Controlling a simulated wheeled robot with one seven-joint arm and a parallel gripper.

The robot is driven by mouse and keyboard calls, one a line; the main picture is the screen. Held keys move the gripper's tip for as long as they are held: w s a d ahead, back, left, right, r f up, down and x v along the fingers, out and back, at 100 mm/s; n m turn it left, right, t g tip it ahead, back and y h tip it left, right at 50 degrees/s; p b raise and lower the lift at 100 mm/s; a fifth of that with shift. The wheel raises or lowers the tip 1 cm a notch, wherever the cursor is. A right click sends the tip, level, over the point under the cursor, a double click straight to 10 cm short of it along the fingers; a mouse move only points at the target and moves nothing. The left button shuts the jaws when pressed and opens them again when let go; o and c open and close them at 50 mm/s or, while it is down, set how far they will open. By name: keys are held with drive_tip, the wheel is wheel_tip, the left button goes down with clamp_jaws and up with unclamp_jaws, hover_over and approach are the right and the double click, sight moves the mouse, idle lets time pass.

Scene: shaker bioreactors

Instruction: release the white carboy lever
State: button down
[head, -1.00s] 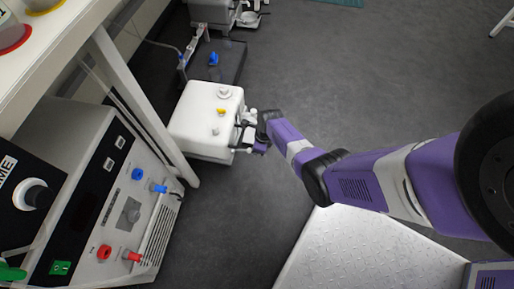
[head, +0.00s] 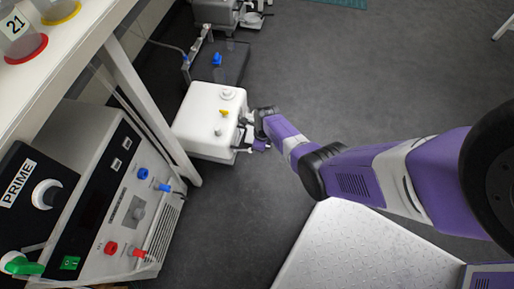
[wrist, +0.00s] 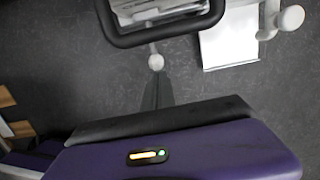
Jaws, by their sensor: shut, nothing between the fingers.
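The white carboy (head: 205,118) is a boxy white container low on the floor, with a yellow fitting (head: 224,113) and pale caps on top. Its right side carries small pale and dark fittings. My gripper (head: 254,143) is right beside that side, and its tips are hard to make out in the head view. In the wrist view my dark fingers (wrist: 157,92) are together and empty. Their tips point at a small white ball knob (wrist: 156,62), which looks like a lever end. I cannot tell whether they touch it.
A grey control unit (head: 120,200) with knobs and coloured plugs stands at left, under a white bench (head: 90,65). A dark platform with a blue fitting (head: 217,59) lies behind the carboy. Open floor (head: 360,80) extends to the right.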

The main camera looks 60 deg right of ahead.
drive_tip(key=s+d+f, duration=0.1)
drive_tip(key=s+f, duration=0.1)
drive_tip(key=s, duration=0.2)
wheel_tip(320, 180, up, 10)
drive_tip(key=p, duration=0.6)
drive_tip(key=shift+s+d, duration=0.35)
drive_tip(key=shift+s, duration=0.05)
